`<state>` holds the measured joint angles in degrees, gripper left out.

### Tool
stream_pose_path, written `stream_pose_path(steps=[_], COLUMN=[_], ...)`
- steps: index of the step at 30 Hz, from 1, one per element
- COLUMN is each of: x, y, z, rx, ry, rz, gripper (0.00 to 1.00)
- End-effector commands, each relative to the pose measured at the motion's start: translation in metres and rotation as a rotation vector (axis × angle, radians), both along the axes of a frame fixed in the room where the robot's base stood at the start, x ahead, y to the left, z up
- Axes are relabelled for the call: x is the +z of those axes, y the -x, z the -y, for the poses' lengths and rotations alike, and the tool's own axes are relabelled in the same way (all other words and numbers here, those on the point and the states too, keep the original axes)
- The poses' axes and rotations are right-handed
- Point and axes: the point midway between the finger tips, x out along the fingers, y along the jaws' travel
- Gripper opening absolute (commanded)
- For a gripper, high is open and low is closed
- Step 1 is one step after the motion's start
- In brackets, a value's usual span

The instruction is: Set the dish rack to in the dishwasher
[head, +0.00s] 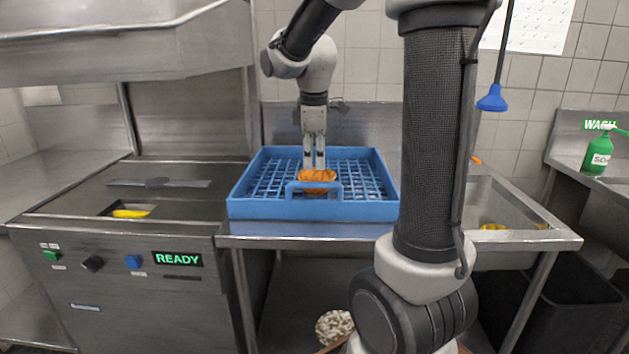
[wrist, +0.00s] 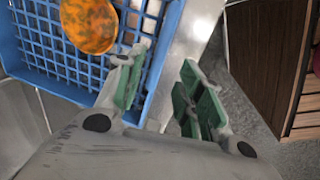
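The blue dish rack (head: 240,205) sits on the steel counter, right of the dishwasher (head: 130,255). It has a grid floor and a raised front handle (head: 315,185). An orange, dark-specked dish (head: 318,177) is in the rack behind the handle; it also shows in the wrist view (wrist: 88,24). The dishwasher has a lit READY panel and a raised steel hood (head: 110,45). My gripper (head: 314,166) points down near the rack's front. In the wrist view its green-padded fingers (wrist: 160,68) are apart, with the rack's edge (wrist: 166,58) seen between them. I cannot tell whether they touch it.
A sink (head: 500,210) with a yellow item is right of the rack. A green soap bottle (head: 598,153) stands at the far right. A yellow item (head: 130,213) lies in an opening on the dishwasher top. A blue hanging nozzle (head: 492,99) is at upper right.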

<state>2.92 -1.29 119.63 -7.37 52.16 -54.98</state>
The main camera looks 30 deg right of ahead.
Motion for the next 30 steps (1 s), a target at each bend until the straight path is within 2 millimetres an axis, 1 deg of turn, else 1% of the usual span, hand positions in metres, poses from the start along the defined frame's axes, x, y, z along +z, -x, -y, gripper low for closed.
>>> stream_pose_path(steps=[6,9,12,16,23,24,26,27,30], x=[-0.036,-0.051,-0.063,-0.070,-0.071,-0.071,-0.071,-0.071,-0.071], y=[-0.004,-0.007,-0.009,-0.011,-0.011,-0.011,-0.011,-0.011,-0.011], z=[0.004,0.006,0.007,0.008,0.008,0.008,0.008,0.008,0.008], rx=[-0.002,-0.002,-0.002,-0.002,-0.003,-0.003,-0.003,-0.003,-0.003], ry=[-0.001,-0.001,0.000,-0.001,-0.001,-0.001,-0.001,-0.001,-0.001], rz=[-0.007,-0.004,-0.003,-0.001,-0.001,-0.001,-0.001,-0.001,-0.001], gripper=[0.37,0.37,0.37,0.37,0.37,0.34,0.23,0.15,0.00])
